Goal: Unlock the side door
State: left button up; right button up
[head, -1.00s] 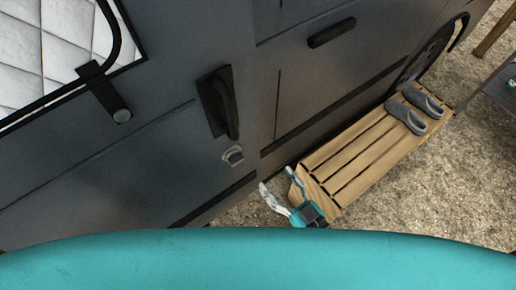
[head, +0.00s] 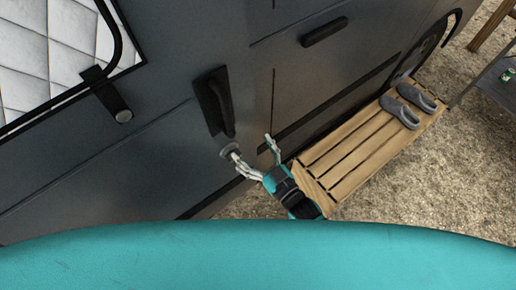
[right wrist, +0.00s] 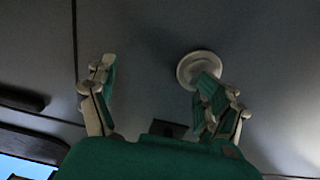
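The side door (head: 150,130) is a dark grey panel with a black handle (head: 216,102). A small round metal lock (head: 227,149) sits just below the handle. My right gripper (head: 254,148) is at the door beside the lock, with its fingers apart. In the head view its left fingertip overlaps the lock's edge. In the right wrist view the lock shows as a pale disc (right wrist: 195,66), partly covered by the right finger of the gripper (right wrist: 155,82). Whether that finger touches it I cannot tell. The lock is not between the fingers. My left gripper is out of view.
A wooden slatted step (head: 365,145) stands below on gravel, with a pair of grey shoes (head: 408,108) on it. A window with a quilted cover (head: 75,45) is at upper left, with a black latch (head: 105,92). A grey table (head: 495,80) stands at far right.

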jog(key=shift+w+a+r, duration=0.15)
jog(key=shift+w+a, duration=0.3)
jog(key=shift+w, duration=0.05)
jog(key=c, duration=0.7)
grip_shut()
jog(key=shift+s, duration=0.15)
jog(key=c, duration=0.8)
grip_release()
jog(key=o, duration=0.5)
grip_release()
jog(key=shift+a, duration=0.15)
